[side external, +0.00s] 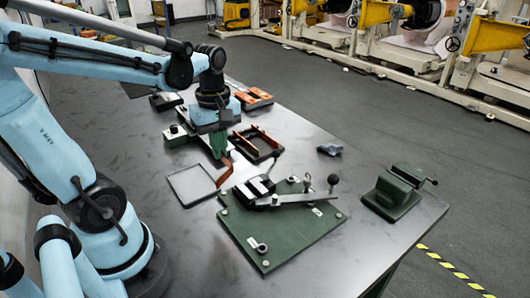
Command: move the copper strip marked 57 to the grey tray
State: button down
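My gripper (222,155) points down with green fingers, just above the far right corner of the grey tray (181,200). A copper strip (225,174) hangs tilted from the fingertips, its lower end beside the tray's right edge. The fingers look shut on its upper end. I cannot read any number on it. I cannot tell whether its lower end touches the tray or the table. The tray is a flat, shallow square, and its visible floor is empty. A black rack (272,151) behind and right of my gripper holds more copper-coloured strips (244,144).
A green plate fixture (285,237) with a black clamp and long lever lies right of the tray. A green vise (391,199) stands at the right table edge. An orange-and-black holder (254,98) is farther back. The front table is clear.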

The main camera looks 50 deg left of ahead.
send_over(197, 173)
jog(key=f, duration=0.7)
jog(key=shift+d, duration=0.2)
jog(key=shift+a+f, duration=0.15)
jog(key=shift+f, duration=1.85)
jog(key=shift+f, duration=0.15)
jog(key=c, duration=1.7)
grip_release()
jog(key=shift+o, duration=0.3)
